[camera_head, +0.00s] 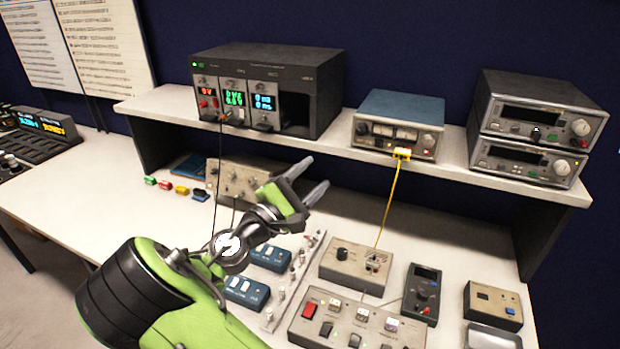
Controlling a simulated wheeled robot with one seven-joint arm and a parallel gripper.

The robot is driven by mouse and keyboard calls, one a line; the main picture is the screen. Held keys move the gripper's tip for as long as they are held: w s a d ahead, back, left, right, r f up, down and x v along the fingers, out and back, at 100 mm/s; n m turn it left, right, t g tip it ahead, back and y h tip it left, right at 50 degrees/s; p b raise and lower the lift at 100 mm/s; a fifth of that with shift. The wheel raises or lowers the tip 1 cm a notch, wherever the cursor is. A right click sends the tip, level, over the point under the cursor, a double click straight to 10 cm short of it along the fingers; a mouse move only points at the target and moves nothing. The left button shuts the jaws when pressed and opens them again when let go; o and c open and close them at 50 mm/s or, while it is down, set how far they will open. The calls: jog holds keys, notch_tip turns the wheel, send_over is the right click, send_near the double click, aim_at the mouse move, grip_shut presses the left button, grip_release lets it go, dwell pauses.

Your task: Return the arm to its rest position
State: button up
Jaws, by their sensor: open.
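My gripper (313,180) is at the end of my green and black arm, in the middle of the view. Its two grey fingers are spread apart and point up and to the right. Nothing is between them. It appears in front of the shelf's front edge, over the bench. My arm comes in from the lower left and hides part of the bench and some of the equipment behind it.
A white shelf (462,166) carries a black power supply (325,95), a blue-topped instrument (400,120) and two stacked instruments (540,105). A yellow cable (388,205) hangs to a grey box (340,268). Control boxes crowd the bench; its left part (90,190) is clear.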

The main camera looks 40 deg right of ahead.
dwell(0.3)
jog(key=s+f+m+g+y, duration=0.1)
jog(key=s+f+m+y, duration=0.45)
jog(key=f+y, duration=0.3)
jog(key=s+a+m+t+y, duration=0.1)
jog(key=s+a+y, duration=0.2)
jog(key=a, duration=0.5)
jog(key=s+a+r+t+y, duration=0.1)
jog(key=s+a+y, duration=0.3)
jog(key=a, duration=0.4)
jog(key=s+a+m+t+y, duration=0.1)
jog(key=s+a+t+y, duration=0.2)
jog(key=a, duration=0.5)
jog(key=shift+s+a+r+m+y, duration=0.3)
jog(key=shift+s+y, duration=0.2)
jog(key=shift+y, duration=0.55)
jog(key=shift+d+f, duration=0.1)
